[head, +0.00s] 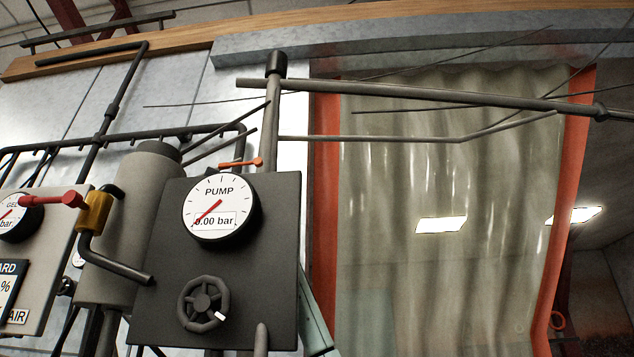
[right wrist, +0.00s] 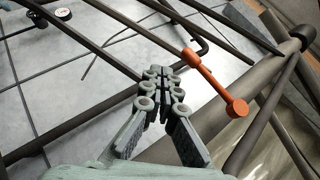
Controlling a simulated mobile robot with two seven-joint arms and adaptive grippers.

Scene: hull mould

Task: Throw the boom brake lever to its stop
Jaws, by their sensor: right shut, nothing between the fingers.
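The boom brake lever is a small orange bar (head: 240,163) beside the boom post, above the pump panel in the head view. In the right wrist view the orange lever (right wrist: 213,80) is larger and slants down to the right, ending in a round knob. My right gripper (right wrist: 160,76) is shut and empty, its grey-green fingers together to the left of the lever. A gap shows between them in the picture; their depth apart is hard to tell. Neither gripper shows in the head view.
The boom post (head: 270,125) carries a long boom (head: 430,92) reaching right. A dark pump panel (head: 165,262) has a gauge (head: 218,207) and handwheel (head: 203,304). A red-handled yellow valve (head: 94,212) stands left. A translucent curtain (head: 440,230) hangs right. Several dark pipes cross near my right gripper.

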